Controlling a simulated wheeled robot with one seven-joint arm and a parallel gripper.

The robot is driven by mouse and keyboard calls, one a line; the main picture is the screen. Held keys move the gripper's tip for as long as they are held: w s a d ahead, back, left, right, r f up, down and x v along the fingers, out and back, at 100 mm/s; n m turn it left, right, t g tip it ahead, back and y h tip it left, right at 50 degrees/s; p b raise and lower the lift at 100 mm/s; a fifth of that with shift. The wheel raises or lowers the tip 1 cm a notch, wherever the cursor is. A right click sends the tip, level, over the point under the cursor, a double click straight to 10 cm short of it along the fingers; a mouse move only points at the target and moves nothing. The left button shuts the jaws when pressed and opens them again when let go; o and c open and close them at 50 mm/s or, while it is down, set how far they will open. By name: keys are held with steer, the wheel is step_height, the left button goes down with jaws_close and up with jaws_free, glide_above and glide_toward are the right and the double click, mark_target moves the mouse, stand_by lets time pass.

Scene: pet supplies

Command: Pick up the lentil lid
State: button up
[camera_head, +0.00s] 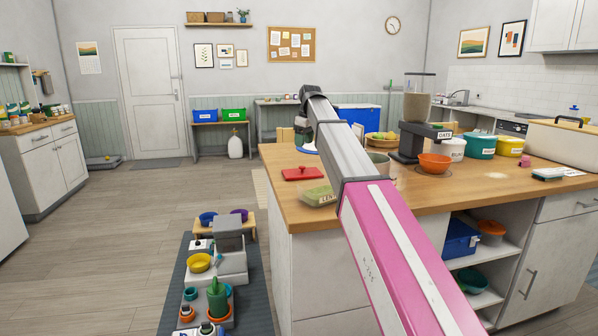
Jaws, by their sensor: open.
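A red lid (302,174) with a small raised handle lies flat on the wooden top of the island counter (283,200), near its left end. Just in front of it stands a clear tub (318,196) of green contents, uncovered, with a label starting "LEN"; my arm partly covers it. My arm rises from the lower right to a dark joint above the counter. My gripper is not visible beyond that joint. The red lid lies left of my arm, with nothing on it.
A dark grinder-like dispenser labelled "OATS" (412,125), an orange bowl (434,163) and lidded tubs stand right of my arm. A low bench (240,275) with bowls and bottles stands on the floor left of the island.

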glide_above(302, 167)
steer(key=f, duration=0.5)
steer(key=shift+w+f, duration=0.4)
steer(key=shift+f, duration=2.45)
steer(key=c, duration=1)
